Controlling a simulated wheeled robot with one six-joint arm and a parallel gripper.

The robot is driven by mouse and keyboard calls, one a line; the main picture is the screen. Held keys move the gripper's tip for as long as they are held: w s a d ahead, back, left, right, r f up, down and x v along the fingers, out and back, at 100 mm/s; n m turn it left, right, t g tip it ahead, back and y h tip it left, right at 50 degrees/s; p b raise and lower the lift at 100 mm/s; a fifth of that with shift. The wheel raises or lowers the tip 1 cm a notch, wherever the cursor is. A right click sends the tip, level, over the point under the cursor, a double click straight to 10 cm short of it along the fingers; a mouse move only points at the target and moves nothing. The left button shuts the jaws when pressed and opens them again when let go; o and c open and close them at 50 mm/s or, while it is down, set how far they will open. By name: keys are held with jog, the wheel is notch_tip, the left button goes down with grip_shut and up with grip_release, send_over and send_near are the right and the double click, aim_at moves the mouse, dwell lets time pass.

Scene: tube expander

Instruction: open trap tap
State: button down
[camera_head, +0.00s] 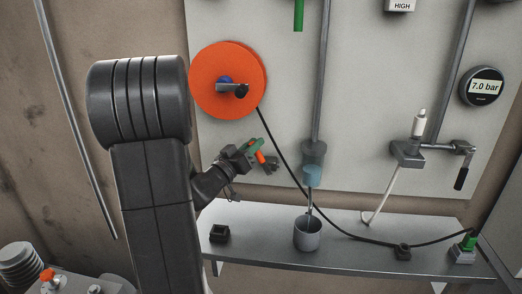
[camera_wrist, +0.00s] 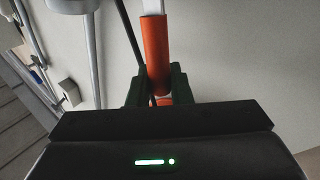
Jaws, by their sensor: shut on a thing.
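My gripper (camera_head: 268,163) is left of the grey vertical pipe, below the orange reel. It is shut on an orange cylindrical piece (camera_wrist: 155,50) with a pale end, seen upright between the fingers in the wrist view. In the head view this piece shows as a small orange patch (camera_head: 260,157). A grey fitting (camera_head: 314,151) with a translucent blue part (camera_head: 312,174) sits at the pipe's lower end, apart from my gripper; this may be the trap. I cannot make out its tap handle. What the orange piece belongs to is unclear.
A grey cup (camera_head: 307,234) stands on the shelf (camera_head: 350,258) under the pipe. A black cable (camera_head: 283,157) runs from the orange reel (camera_head: 228,75) past my gripper. A valve with a black handle (camera_head: 461,178) and a 7.0 bar gauge (camera_head: 485,87) are at right.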

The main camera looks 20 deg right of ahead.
jog(key=w+a+f+n+t+y+b, duration=0.1)
jog(key=f+n+t+b, duration=0.3)
jog(key=n+b, duration=0.4)
jog(key=w+a+f+n+t+y+b, duration=0.1)
jog(key=a+f+n+t+y+b, duration=0.2)
jog(key=n+t+b, duration=0.4)
notch_tip(320, 180, down, 2)
jog(key=n+y+b, duration=0.1)
jog(key=n, duration=0.3)
jog(key=shift+w+a+n+y+b, duration=0.3)
jog(key=shift+w+a+n+b, duration=0.05)
jog(key=shift+w+n, duration=0.05)
jog(key=shift+f, duration=0.15)
jog(key=c, duration=1.4)
grip_release()
jog(key=shift+o, duration=0.2)
jog(key=b+v, duration=0.3)
jog(key=v, duration=1)
jog(key=shift+s+f, duration=0.25)
jog(key=shift+f, duration=0.1)
